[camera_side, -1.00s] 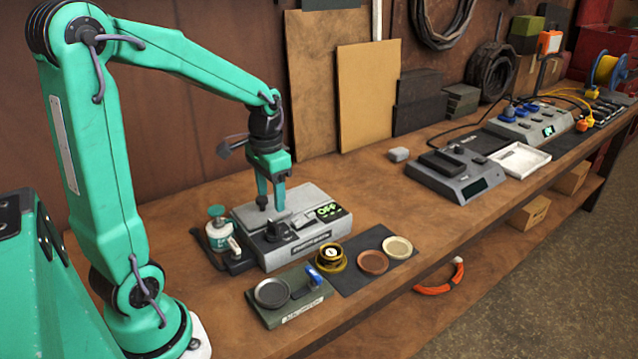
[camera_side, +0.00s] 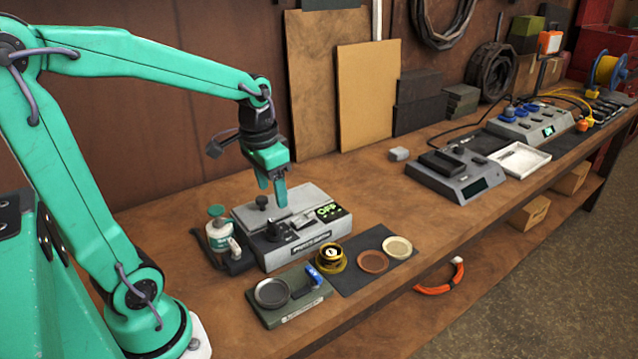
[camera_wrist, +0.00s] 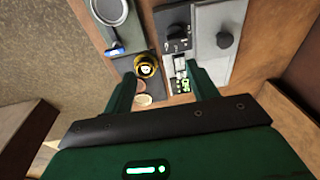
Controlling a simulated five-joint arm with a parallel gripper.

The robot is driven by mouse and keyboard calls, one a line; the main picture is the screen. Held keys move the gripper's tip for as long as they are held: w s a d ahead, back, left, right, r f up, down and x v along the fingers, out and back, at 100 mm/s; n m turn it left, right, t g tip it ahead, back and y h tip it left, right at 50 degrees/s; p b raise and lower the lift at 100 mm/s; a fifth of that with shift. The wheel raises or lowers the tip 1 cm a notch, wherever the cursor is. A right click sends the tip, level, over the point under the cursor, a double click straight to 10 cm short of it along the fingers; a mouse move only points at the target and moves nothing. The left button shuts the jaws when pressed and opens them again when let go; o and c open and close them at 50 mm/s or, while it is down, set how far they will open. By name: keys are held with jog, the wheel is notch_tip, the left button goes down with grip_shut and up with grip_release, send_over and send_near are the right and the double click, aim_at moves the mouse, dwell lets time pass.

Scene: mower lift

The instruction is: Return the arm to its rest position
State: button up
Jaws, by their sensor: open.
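My gripper (camera_side: 273,186) is green and hangs above the grey box with the lit "OFF" display (camera_side: 303,250) in the side view. Its fingers are apart and nothing shows between them. In the wrist view my gripper (camera_wrist: 163,88) has a finger at each side, with the grey box (camera_wrist: 217,22) beyond them. The box carries a dark knob, a small switch and a round black knob on its lid. A visible gap lies between the fingertips and the box's top.
A white-and-green bottle (camera_side: 219,229) stands left of the box. In front are a green stand with a round dish (camera_side: 290,293), a brass cup (camera_side: 330,258) and two discs on a dark mat (camera_side: 352,279). Grey consoles (camera_side: 456,173) stand further right.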

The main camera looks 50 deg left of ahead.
jog(key=s+d+r+t, duration=0.4)
jog(key=s+d, duration=0.3)
jog(key=d, duration=0.1)
jog(key=shift+r, duration=0.25)
dwell(0.5)
